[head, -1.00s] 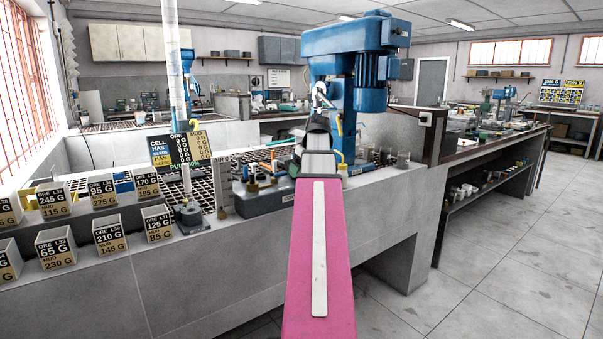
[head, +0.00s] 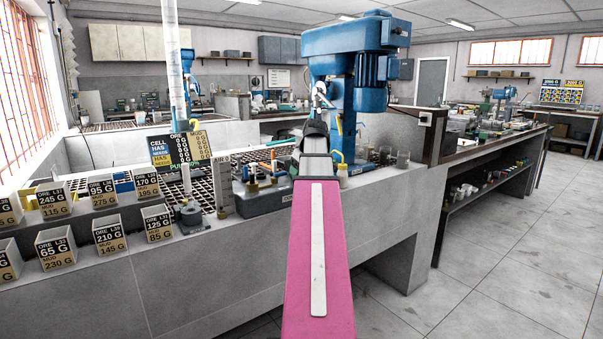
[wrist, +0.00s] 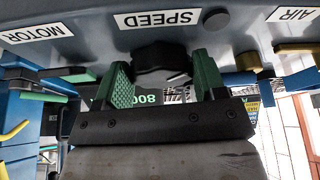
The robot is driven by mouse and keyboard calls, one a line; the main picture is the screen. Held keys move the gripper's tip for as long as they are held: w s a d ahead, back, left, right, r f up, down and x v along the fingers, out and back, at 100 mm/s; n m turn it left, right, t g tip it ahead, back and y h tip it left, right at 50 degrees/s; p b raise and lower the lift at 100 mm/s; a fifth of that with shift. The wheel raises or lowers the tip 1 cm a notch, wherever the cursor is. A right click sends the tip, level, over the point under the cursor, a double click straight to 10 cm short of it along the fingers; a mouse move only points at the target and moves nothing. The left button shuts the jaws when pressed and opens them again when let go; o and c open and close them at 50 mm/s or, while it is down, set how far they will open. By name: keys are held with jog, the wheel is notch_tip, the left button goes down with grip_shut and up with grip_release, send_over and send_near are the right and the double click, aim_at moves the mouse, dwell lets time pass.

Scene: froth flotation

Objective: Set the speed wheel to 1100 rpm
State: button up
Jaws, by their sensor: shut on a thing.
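The speed wheel (wrist: 162,62) is a dark knob under a white SPEED label (wrist: 160,18) that reads upside down in the wrist view. My gripper (wrist: 162,70) has its two green fingers on either side of the wheel and is shut on it. A dark readout (wrist: 140,99) behind the fingers shows green digits reading 800, partly covered by my gripper. In the head view, the blue flotation machine (head: 345,45) stands beyond my pink arm, which hides the wheel.
In the wrist view, the MOTOR label (wrist: 33,30) and AIR label (wrist: 294,14) flank the wheel, with a yellowish knob (wrist: 248,62) close beside it. In the head view, labelled ore cups (head: 110,233) stand at left. Floor at right is clear.

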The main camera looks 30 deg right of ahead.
jog(key=shift+m, duration=0.3)
jog(key=o, duration=0.9)
